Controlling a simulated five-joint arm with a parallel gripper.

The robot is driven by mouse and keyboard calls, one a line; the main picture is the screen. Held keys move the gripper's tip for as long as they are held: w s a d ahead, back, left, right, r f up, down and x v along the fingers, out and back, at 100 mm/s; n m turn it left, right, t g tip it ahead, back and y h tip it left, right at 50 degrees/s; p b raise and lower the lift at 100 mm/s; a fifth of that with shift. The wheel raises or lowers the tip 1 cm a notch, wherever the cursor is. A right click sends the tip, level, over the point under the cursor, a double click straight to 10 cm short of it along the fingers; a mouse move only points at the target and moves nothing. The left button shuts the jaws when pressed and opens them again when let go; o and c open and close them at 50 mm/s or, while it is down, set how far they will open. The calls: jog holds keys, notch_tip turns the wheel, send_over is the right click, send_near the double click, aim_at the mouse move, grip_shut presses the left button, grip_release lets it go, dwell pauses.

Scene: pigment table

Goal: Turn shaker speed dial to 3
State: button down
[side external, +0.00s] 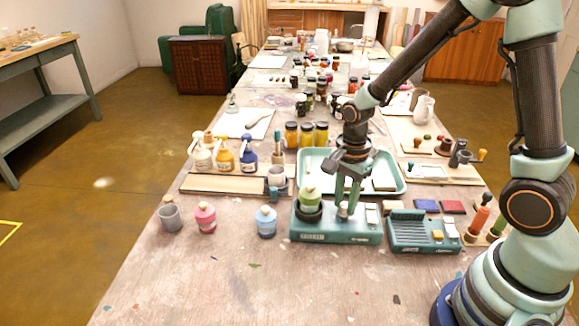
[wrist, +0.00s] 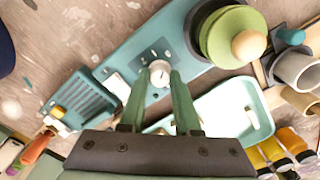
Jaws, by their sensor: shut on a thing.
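The shaker (side external: 335,233) is a teal box near the front of the table. A green lidded jar (side external: 310,195) sits in its dark round holder on the left; the jar also shows in the wrist view (wrist: 225,45). The small pale speed dial (wrist: 159,72) is on the shaker's top, with small marks around it. My gripper (side external: 345,207) points down at the dial, and its two green fingers are shut on it, one on each side, in the wrist view (wrist: 160,85). I cannot read the dial's setting.
A teal device with a ribbed top (side external: 423,232) stands just right of the shaker. A pale green tray (side external: 400,172) lies behind it. The table's front is clear.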

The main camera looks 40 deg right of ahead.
jog(key=n, duration=1.1)
jog(key=shift+n, duration=0.3)
jog(key=n, duration=1.1)
jog(key=shift+n, duration=0.5)
jog(key=c, duration=0.6)
grip_release()
jog(key=shift+r, duration=0.15)
